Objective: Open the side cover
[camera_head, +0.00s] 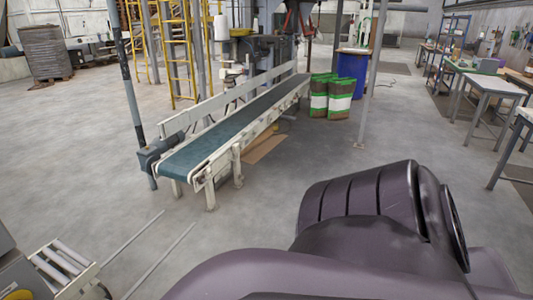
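I cannot make out a side cover in this view. A conveyor (240,122) with a teal belt and pale side rails runs from the left foreground to the back. Machinery (262,50) with frames and pipes stands at its far end, too small to tell a cover on it. A dark purple link of my own arm fills the bottom right. Neither my left nor my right gripper is in view.
A roller table (62,268) is at the bottom left. Green and brown bags (340,98) stand right of the conveyor, by a blue bin (352,70). Workbenches (490,84) line the right. A yellow ladder (178,55) stands behind. The middle floor is clear.

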